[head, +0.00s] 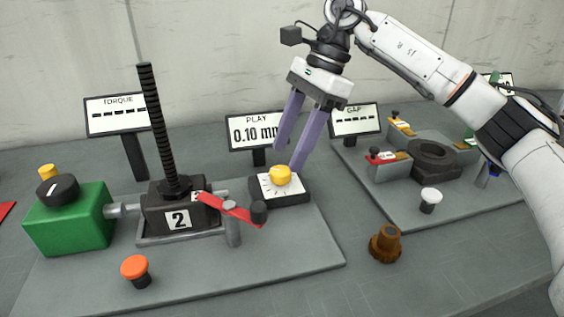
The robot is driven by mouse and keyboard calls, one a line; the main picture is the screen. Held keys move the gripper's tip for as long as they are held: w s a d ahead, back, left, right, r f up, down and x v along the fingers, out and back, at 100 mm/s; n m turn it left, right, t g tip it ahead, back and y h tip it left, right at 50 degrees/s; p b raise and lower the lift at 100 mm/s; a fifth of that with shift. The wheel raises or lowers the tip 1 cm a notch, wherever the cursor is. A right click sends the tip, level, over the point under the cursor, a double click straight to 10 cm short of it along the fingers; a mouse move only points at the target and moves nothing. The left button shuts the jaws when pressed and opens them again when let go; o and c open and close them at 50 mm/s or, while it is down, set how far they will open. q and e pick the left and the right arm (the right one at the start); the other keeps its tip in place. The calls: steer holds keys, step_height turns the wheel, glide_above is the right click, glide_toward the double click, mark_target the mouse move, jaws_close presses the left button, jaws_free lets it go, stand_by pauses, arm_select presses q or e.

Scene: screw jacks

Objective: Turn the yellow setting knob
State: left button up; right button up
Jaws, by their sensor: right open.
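The yellow setting knob (280,175) sits on a black block with a white dial face (265,187), near the back right of the left grey plate. A display reading "PLAY 0.10 mm" (254,132) stands behind it. My right gripper (289,158) points down with two purple fingers spread apart, just above and behind the knob. The fingers look open and empty; I cannot tell whether either one touches the knob. My left gripper is not in view.
A screw jack marked 2 (179,212) with a tall black screw and red crank (230,208) stands left of the knob. A green box (68,219), orange button (134,268) and brown knob-like piece (386,243) are nearby. A second plate (397,212) lies right.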

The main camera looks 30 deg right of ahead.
mark_target(280, 170)
steer(key=shift+x, duration=1.95)
steer(key=shift+w, duration=0.1)
steer(key=c, duration=1.1)
steer(key=shift+o, duration=0.3)
steer(key=shift+m, duration=0.3)
steer(key=shift+a+m+t+h+b, duration=0.15)
steer(key=shift+m+t+b, duration=0.3)
steer(key=shift+m, duration=0.85)
steer(key=shift+d+m+t+h+b, duration=0.15)
steer(key=shift+m+t, duration=0.5)
steer(key=shift+m, duration=0.65)
steer(key=shift+a, duration=0.1)
steer(key=o, duration=1)
